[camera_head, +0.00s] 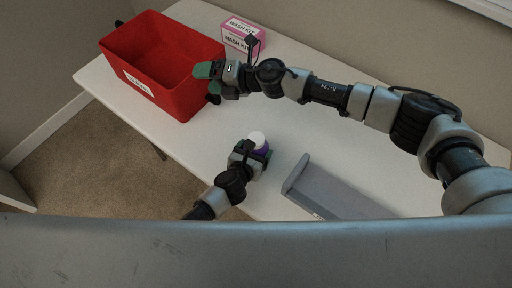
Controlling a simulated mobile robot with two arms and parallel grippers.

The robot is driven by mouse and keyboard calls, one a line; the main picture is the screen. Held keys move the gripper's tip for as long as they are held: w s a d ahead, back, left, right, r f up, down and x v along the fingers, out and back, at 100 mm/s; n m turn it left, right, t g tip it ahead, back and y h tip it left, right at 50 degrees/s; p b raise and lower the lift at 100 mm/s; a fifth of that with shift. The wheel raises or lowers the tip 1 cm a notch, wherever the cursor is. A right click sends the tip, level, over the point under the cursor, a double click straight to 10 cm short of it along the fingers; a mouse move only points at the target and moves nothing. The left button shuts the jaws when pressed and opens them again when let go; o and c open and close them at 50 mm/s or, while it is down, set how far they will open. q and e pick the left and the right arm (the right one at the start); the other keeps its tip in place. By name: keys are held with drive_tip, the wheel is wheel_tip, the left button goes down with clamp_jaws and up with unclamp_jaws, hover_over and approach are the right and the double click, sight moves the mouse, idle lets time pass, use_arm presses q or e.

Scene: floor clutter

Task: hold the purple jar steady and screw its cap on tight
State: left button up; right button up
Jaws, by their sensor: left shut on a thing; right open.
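The purple jar (261,150) stands on the white table near its front edge. A white cap (257,138) sits on top of it; I cannot tell how tight it is. My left gripper (254,151) is shut on the jar from the near side and hides part of it. My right gripper (209,79) is open, with green fingertips, at the right-hand side of the red bin. It is well behind the jar and apart from it. I see nothing between its fingers.
The red bin (187,97) with a white label stands at the table's left end. A pink and white box (243,37) stands at the back. A grey tray-like object (335,190) lies right of the jar. The white table (205,140) is clear between bin and jar.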

drive_tip(key=s+d+f+n+g+h, duration=0.3)
drive_tip(key=s+f+n+g, duration=0.15)
drive_tip(key=n, duration=0.45)
drive_tip(key=n+g+h, duration=0.2)
drive_tip(key=n+h, duration=0.5)
drive_tip(key=n, duration=0.2)
approach(256, 138)
drive_tip(key=shift+t, duration=0.25)
drive_tip(key=a+f, duration=0.2)
drive_tip(key=f, duration=0.1)
drive_tip(key=a+f, duration=0.1)
drive_tip(key=shift+s+a+f, duration=0.25)
drive_tip(key=shift+a+f, duration=0.05)
drive_tip(key=shift+a, duration=0.05)
drive_tip(key=d+n+h, duration=0.2)
drive_tip(key=n, duration=0.1)
drive_tip(key=shift+s+d+f+n, duration=0.1)
drive_tip(key=shift+s+n, duration=0.05)
drive_tip(key=shift+n, duration=0.15)
drive_tip(key=r+n, duration=0.1)
drive_tip(key=n, duration=0.1)
drive_tip(key=s+a+r+n+t+h, duration=0.1)
drive_tip(key=n, duration=0.1)
drive_tip(key=a+r+n+t+h, duration=0.1)
drive_tip(key=n, duration=0.1)
drive_tip(key=shift+s+r, duration=0.2)
drive_tip(key=shift+s+a+r+n+h, duration=0.1)
drive_tip(key=shift+a+r+n+h, duration=0.1)
drive_tip(key=shift+r+n+h, duration=0.15)
drive_tip(key=shift+f, duration=4.05)
